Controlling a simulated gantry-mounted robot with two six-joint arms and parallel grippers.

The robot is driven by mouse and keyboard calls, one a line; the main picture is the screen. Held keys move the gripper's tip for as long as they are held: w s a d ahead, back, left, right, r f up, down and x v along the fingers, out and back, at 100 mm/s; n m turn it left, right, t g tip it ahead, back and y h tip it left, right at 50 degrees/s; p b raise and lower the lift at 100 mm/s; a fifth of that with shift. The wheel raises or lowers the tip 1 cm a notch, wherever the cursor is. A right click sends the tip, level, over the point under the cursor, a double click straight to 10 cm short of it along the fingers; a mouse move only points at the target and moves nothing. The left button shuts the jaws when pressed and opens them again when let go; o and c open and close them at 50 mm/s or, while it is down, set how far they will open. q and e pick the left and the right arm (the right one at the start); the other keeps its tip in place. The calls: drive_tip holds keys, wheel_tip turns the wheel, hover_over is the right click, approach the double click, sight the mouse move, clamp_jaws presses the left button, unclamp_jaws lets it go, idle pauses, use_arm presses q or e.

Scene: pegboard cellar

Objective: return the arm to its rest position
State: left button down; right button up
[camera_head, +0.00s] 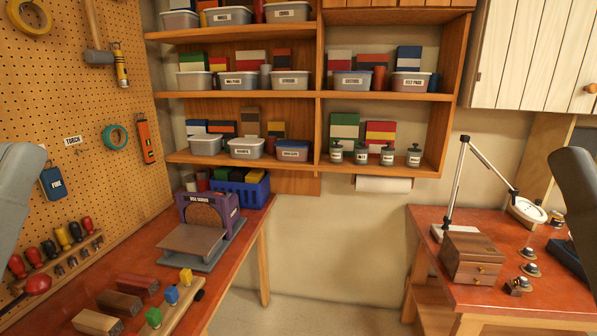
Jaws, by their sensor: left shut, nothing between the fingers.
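A grey link of my left arm (18,192) shows at the left edge, in front of the pegboard. A grey link of my right arm (578,205) shows at the right edge, in front of the right-hand table and the wall. Both links are cut off by the frame. I see no fingers of either gripper, so where the grippers are is hidden from me. Neither visible link touches anything that I can make out.
A wooden box (471,257) and lamp (450,185) stand on the right table. The floor gap between is clear.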

wheel_tip(320, 180, up, 30)
drive_tip(key=p, duration=2.6)
drive_tip(key=shift+f+p, duration=0.2)
drive_tip(key=shift+p, duration=0.1)
